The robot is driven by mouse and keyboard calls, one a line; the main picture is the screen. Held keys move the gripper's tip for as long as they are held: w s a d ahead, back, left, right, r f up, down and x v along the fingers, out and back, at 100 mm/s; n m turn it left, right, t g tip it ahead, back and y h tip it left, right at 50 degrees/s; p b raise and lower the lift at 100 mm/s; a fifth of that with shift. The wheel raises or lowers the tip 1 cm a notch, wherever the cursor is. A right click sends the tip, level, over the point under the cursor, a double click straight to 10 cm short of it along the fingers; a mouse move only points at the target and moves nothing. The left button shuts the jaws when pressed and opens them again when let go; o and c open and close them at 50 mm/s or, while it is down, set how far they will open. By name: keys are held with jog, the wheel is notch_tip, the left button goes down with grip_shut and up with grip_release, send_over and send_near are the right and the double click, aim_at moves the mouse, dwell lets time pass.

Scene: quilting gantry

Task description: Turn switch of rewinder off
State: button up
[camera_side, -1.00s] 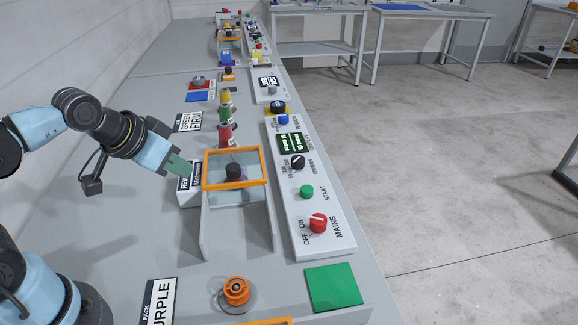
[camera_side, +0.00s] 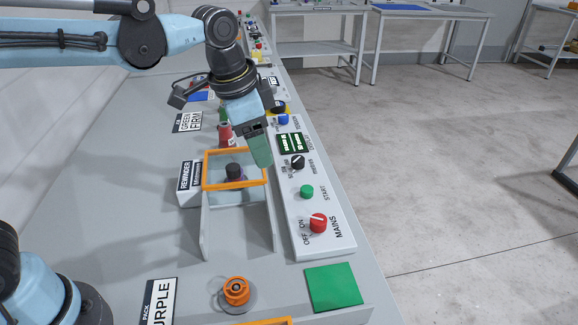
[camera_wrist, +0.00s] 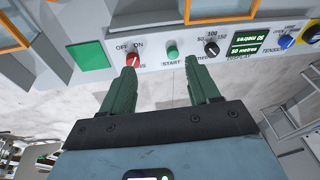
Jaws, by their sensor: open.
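The rewinder's control panel (camera_side: 330,240) is a long white strip right of the orange-framed unit. Its red MAINS knob (camera_side: 318,223) sits at the near end, beside the OFF and ON labels. The red knob also shows in the wrist view (camera_wrist: 132,60), just beyond the left fingertip; its white mark is too small to read surely. My gripper (camera_side: 263,163) hangs above the panel's left edge by the orange frame, farther back than the red knob. In the wrist view my gripper (camera_wrist: 160,68) is open and empty, its green fingers well apart.
A green START button (camera_side: 307,191), a black knob (camera_side: 298,162) and a green display (camera_side: 292,142) share the panel. The orange frame (camera_side: 236,186) with clear walls stands left. A green square (camera_side: 333,287) lies at the near end. The floor right of the bench is open.

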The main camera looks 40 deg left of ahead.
aim_at(319, 219)
jog(key=w+d+f+m+g, duration=0.3)
jog(key=w+d+m, duration=0.15)
jog(key=d, duration=0.65)
jog(key=shift+m+y, duration=0.4)
jog(key=shift+m, duration=0.05)
jog(key=f, duration=1.2)
jog(key=shift+s+a+f, duration=0.1)
jog(key=shift+s+f, duration=0.15)
jog(key=shift+c, duration=0.2)
jog(key=c, duration=1)
jog(key=n, duration=0.5)
jog(key=shift+n, duration=0.3)
jog(key=n, duration=0.6)
jog(key=shift+n, duration=0.3)
